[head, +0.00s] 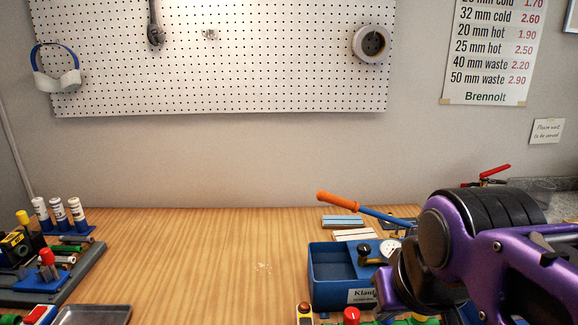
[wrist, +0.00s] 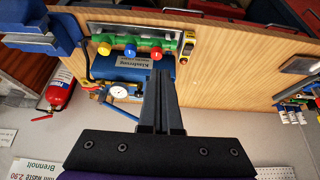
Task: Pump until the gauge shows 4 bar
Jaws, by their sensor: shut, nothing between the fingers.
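The blue test pump (head: 328,266) stands on the bench at right, an open box with a label on its front. Its blue lever (head: 383,216) with an orange grip (head: 337,199) slants up to the left. My gripper (wrist: 162,74) is shut and empty in front of the pump body, apart from the lever. My arm hides it in the head view.
A green manifold with yellow, blue and red knobs (wrist: 130,51) lies along the pump's front. A yellow handheld device (head: 304,312) is beside it. A tool rack (head: 52,278) and metal tray (head: 92,314) are at left. The bench middle (head: 200,250) is clear.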

